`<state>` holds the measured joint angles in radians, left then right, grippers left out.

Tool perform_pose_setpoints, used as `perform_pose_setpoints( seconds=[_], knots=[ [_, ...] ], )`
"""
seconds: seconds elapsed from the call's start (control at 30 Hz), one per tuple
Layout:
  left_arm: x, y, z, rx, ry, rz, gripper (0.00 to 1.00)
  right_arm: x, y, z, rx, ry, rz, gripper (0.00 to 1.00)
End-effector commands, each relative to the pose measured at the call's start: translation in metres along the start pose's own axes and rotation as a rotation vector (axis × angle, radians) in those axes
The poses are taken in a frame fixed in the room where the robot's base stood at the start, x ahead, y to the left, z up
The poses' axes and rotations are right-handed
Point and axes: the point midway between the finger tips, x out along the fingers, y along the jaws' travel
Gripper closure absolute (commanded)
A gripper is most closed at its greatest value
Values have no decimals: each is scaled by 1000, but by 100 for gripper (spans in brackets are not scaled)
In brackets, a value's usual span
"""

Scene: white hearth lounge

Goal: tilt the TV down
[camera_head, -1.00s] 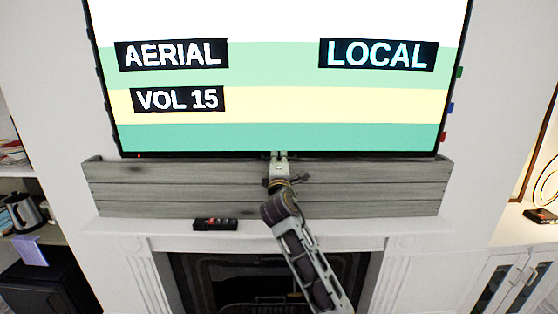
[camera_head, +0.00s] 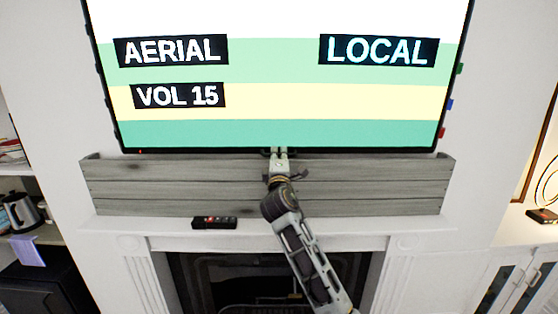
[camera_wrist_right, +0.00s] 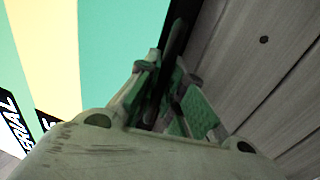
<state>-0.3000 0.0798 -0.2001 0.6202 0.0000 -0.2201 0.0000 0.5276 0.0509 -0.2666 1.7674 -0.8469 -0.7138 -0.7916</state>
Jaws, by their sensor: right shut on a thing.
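The TV (camera_head: 280,105) hangs on the wall above the mantel, its lit screen showing "AERIAL", "LOCAL" and "VOL 15". Its green and yellow screen also fills the left of the right wrist view (camera_wrist_right: 100,50). My right gripper (camera_head: 278,153) is at the middle of the TV's bottom edge, with its arm reaching up from below. In the right wrist view the fingers (camera_wrist_right: 165,85) are closed around a dark bar-like part at the TV's lower edge. The fingers partly hide what they hold. My left gripper is not in view.
A grey wooden box-like panel (camera_head: 150,190) stands on the white mantel (camera_head: 330,225), just below and behind my right gripper. A black remote (camera_head: 214,222) lies on the mantel. The fireplace opening is below. Shelves with a kettle (camera_head: 22,212) are at left, a cabinet (camera_head: 510,285) at right.

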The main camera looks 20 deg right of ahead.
Motion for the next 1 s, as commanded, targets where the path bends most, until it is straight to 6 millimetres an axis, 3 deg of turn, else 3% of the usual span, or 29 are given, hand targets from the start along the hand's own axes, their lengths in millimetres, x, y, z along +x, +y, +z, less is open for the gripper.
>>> perform_pose_setpoints(
  seconds=[0.3, 0.7, 0.73, 0.87, 1.0],
  knots=[
    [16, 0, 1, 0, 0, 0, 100, 9, -6, 1, -1, -1, 31, 100],
    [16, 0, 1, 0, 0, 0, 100, 10, -5, 0, -1, 1, 34, 100],
    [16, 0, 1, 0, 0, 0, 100, 10, -5, 0, -1, 1, 34, 87],
    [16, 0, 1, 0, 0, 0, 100, 10, -5, 0, -1, 1, 34, 70],
    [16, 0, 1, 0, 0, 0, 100, 10, -6, 0, -1, 0, 32, 68]
  ],
)
